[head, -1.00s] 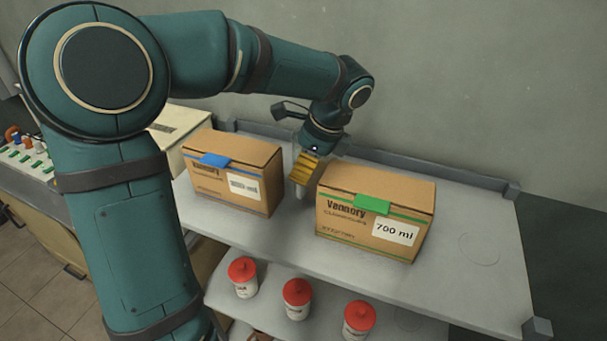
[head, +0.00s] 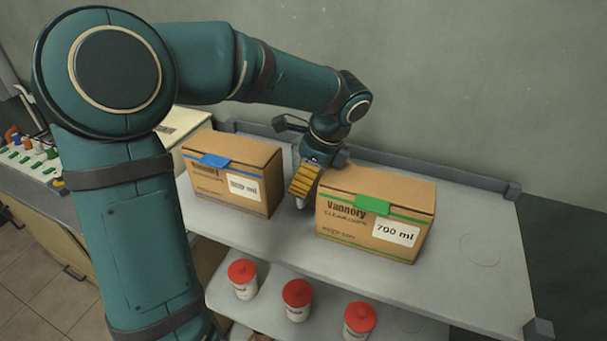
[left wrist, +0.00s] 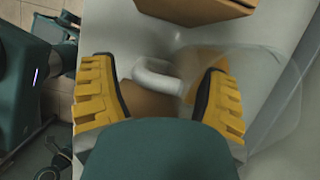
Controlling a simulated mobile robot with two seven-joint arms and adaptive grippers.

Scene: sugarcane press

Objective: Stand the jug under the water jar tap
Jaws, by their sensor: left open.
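My left gripper (head: 303,185) is low between the two cardboard boxes on the shelf top. In the left wrist view the yellow-padded left gripper (left wrist: 162,78) is open, its fingers apart on either side of a white curved handle (left wrist: 153,72). The handle appears to belong to a clear, see-through jug (left wrist: 275,85), partly behind the right finger. I cannot tell whether a finger touches it. In the head view the jug cannot be made out clearly behind the gripper and box. The water jar and its tap are not in view.
A box with blue tape (head: 232,172) stands left of the gripper, and a box with green tape marked 700 ml (head: 370,212) stands close on its right. Red-lidded jars (head: 297,299) stand on the lower shelf. The shelf top (head: 470,285) is clear at the right.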

